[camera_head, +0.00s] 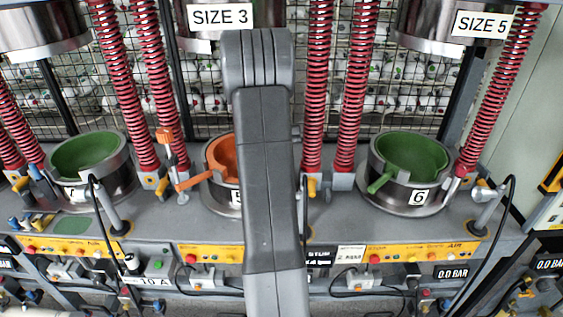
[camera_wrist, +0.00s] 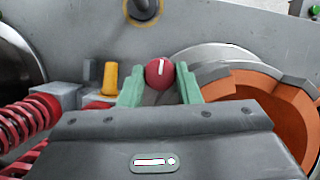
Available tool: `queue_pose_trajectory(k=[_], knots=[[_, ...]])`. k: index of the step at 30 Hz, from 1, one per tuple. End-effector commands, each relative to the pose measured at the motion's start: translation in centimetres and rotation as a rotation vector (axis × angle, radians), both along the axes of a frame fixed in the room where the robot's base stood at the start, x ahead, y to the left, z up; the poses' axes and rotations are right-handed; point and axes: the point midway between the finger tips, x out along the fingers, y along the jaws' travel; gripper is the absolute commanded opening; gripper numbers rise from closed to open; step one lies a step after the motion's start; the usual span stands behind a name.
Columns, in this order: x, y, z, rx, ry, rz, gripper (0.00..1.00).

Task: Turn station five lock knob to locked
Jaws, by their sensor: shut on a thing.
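A round red knob (camera_wrist: 159,73) with a white line on its face sits between the green fingers of my gripper (camera_wrist: 160,84) in the wrist view. The fingers are shut on it, one on each side. The white line stands nearly upright in that view. The orange mould (camera_wrist: 284,120) of station five is at the right, beside the gripper. In the head view my arm covers the middle, hiding the knob, my gripper and part of the orange mould (camera_head: 221,157) and its number label.
A yellow post (camera_wrist: 110,79) and a red spring (camera_wrist: 28,122) stand left of the gripper in the wrist view. In the head view, station six's green mould (camera_head: 410,154) is at the right, and another green mould (camera_head: 86,157) is at the left. Red springs (camera_head: 318,85) flank the stations.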

Motion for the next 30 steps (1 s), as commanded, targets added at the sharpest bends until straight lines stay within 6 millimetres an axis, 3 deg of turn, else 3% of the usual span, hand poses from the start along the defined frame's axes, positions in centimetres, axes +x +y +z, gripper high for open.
queue_pose_trajectory(k=[13, 14, 15, 25, 30], knots=[[0.1, 0.0, 0.0, 0.0, -0.002, -0.012, 0.07], [0.1, 0.0, 0.0, 0.0, -0.002, -0.012, 0.32], [0.1, 0.0, 0.0, 0.0, -0.002, -0.012, 0.39], [0.1, 0.0, 0.2, 0.0, -0.002, -0.011, 0.39], [1.0, 0.2, 2.0, 0.001, -0.005, -0.011, 0.39]])
